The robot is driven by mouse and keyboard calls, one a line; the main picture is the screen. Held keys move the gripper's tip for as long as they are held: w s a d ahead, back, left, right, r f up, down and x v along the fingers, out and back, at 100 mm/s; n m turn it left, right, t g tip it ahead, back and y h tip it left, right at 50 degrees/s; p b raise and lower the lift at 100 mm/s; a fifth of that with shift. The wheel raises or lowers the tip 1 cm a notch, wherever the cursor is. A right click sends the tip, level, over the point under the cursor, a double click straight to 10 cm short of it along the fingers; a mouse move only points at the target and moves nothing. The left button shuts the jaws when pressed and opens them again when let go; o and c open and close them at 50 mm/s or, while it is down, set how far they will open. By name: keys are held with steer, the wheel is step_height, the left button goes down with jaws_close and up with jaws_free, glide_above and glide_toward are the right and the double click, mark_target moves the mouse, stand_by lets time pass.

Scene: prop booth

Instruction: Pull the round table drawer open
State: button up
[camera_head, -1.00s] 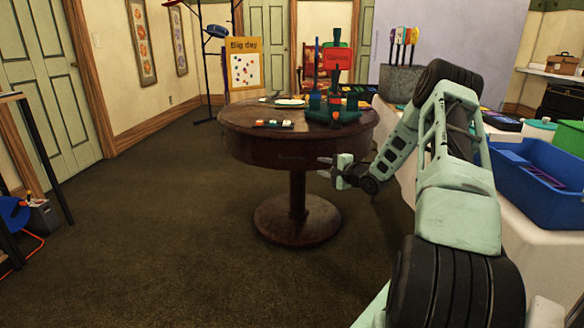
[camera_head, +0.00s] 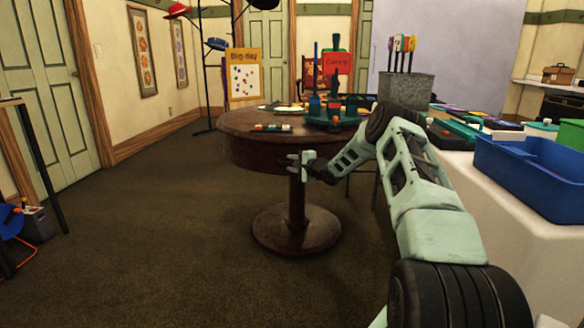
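The round table (camera_head: 251,158) is dark reddish-brown wood on one central post with a round base. It stands in the middle of the head view. Its curved side band is in shadow, and I cannot make out the drawer's outline or a handle. My gripper (camera_head: 290,162) is at the lower right part of this band, its fingers pointing left. The two fingers look apart with nothing between them. I cannot tell whether they touch the table.
Small items and a red "Cancel" sign (camera_head: 338,63) stand on the table. A white-topped counter with a blue bin (camera_head: 530,178) is close on the right. A coat stand (camera_head: 204,85) is behind left.

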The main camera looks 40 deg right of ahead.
steer(key=shift+w, duration=0.25)
jaws_close()
steer(key=s+a+p, duration=1.2)
steer(key=s+a, duration=0.6)
steer(key=a, duration=0.3)
steer(key=shift+s+a, duration=0.4)
jaws_free()
